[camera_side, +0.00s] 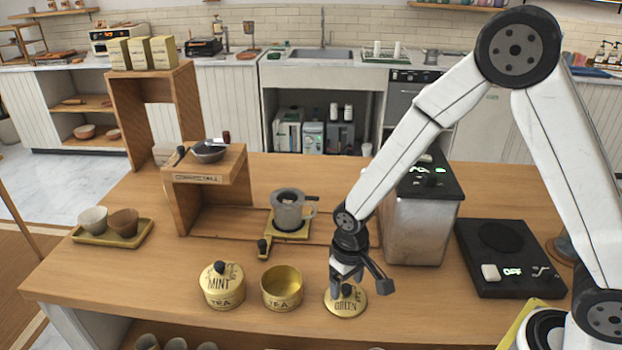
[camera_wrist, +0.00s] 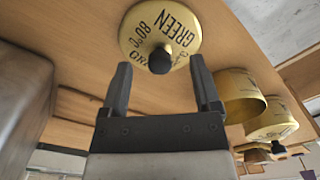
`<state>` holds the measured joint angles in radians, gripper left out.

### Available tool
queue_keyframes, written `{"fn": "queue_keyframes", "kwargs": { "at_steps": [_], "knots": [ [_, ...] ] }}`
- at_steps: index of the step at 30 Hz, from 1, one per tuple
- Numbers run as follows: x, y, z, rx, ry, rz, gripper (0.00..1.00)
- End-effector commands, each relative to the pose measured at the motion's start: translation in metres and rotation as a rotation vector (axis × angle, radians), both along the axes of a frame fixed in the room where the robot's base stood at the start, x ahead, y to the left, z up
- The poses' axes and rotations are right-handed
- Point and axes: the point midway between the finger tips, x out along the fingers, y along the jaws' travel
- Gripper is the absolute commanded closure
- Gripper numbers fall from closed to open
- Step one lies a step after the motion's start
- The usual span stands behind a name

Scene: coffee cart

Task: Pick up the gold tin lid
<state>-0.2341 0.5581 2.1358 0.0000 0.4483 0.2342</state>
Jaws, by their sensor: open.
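The gold tin lid (camera_side: 347,303) lies on the wooden counter near its front edge, with a black knob on top and the word GREEN on it. In the wrist view the lid (camera_wrist: 160,28) shows just past my fingertips, and its knob (camera_wrist: 160,61) sits roughly between the lines of the fingers. My gripper (camera_side: 362,287) is above the lid, open and empty; its two fingers also show in the wrist view (camera_wrist: 160,78). An open gold tin (camera_side: 282,289) marked TEA stands left of the lid, apart from it. In the side view my gripper partly covers the lid.
A gold tin with its MINT lid on (camera_side: 222,287) stands farther left. A tray with two cups (camera_side: 112,233) is at the left.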

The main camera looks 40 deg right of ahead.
Motion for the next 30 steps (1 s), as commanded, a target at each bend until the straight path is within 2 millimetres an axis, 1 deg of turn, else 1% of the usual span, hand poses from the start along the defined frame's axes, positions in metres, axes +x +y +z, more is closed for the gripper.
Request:
{"fn": "queue_keyframes", "kwargs": {
  "at_steps": [1, 6, 23, 24, 26, 27, 29, 30],
  "knots": [
    [0.000, 0.000, -0.006, 0.000, 0.002, 0.000, 0.20],
    [0.000, 0.000, -0.015, 0.000, 0.001, 0.000, 0.20],
    [0.000, 0.000, -0.016, 0.001, -0.001, 0.000, 0.20],
    [0.000, 0.000, -0.016, 0.001, -0.001, 0.000, 0.33],
    [0.000, 0.000, -0.016, 0.001, -0.001, 0.000, 0.52],
    [0.000, 0.000, -0.016, 0.001, -0.001, 0.000, 0.65],
    [0.000, 0.000, -0.016, 0.001, -0.001, 0.000, 0.84],
    [0.000, 0.000, -0.016, 0.001, -0.001, 0.000, 0.96]
  ]
}}
